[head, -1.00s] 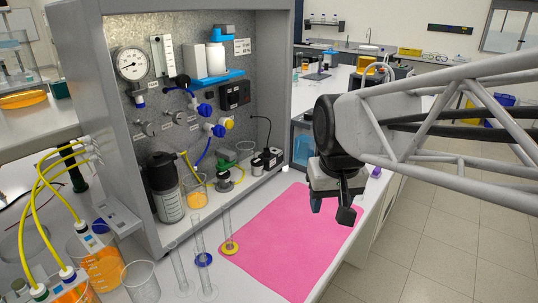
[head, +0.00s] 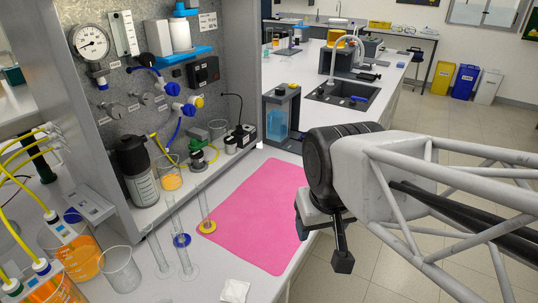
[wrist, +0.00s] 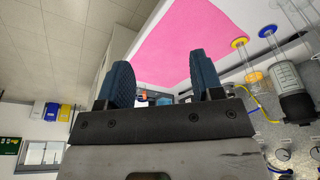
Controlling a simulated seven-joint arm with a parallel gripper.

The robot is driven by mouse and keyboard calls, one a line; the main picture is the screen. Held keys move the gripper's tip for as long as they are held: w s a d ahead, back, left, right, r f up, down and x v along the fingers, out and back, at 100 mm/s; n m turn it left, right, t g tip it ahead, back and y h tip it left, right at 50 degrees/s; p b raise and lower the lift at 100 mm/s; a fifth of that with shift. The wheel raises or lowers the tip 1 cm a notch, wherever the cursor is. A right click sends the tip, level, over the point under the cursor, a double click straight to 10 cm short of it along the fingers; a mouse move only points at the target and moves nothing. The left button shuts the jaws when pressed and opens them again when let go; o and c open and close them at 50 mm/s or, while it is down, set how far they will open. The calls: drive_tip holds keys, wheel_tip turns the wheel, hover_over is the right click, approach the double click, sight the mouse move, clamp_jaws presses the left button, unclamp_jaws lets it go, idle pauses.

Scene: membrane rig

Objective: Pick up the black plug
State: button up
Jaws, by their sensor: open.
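A small black piece with a thin black cable (head: 242,129), which looks like the black plug, sits at the right end of the rig's lower shelf by a small dark block. Its exact seating is too small to tell. My gripper (head: 322,243) hangs in front of the bench by the right edge of the pink mat, well apart from the plug. In the wrist view, my gripper (wrist: 162,80) shows two blue-padded fingers spread apart with nothing held between them. The plug cannot be made out in the wrist view.
The pink mat (head: 250,215) is bare. Glass cylinders, one with a yellow base (head: 206,227), stand left of it. A dark bottle (head: 136,170) and an orange-filled beaker (head: 171,178) stand on the rig shelf. A blue-fronted box (head: 281,117) stands behind the mat.

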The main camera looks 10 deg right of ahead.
drive_tip(key=shift+o, duration=1.1)
drive_tip(key=shift+w, duration=0.1)
drive_tip(key=w+a+r+n+g+y, duration=0.15)
drive_tip(key=w+n+y, duration=0.25)
drive_tip(key=w, duration=1)
drive_tip(key=w+a+n+y, duration=0.2)
drive_tip(key=w+n+y, duration=0.15)
drive_tip(key=w, duration=1.15)
drive_tip(key=w+d+f+n+t+y, duration=0.1)
drive_tip(key=w+f+n, duration=0.1)
drive_tip(key=w, duration=0.7)
drive_tip(key=w+d+f+n+t+y, duration=0.1)
drive_tip(key=w+f, duration=0.3)
drive_tip(key=w, duration=0.6)
drive_tip(key=w+d+f+n+t+y, duration=0.2)
drive_tip(key=w+d+f+n+y, duration=0.1)
drive_tip(key=w, duration=0.6)
drive_tip(key=shift+w, duration=0.25)
drive_tip(key=shift+f, duration=0.15)
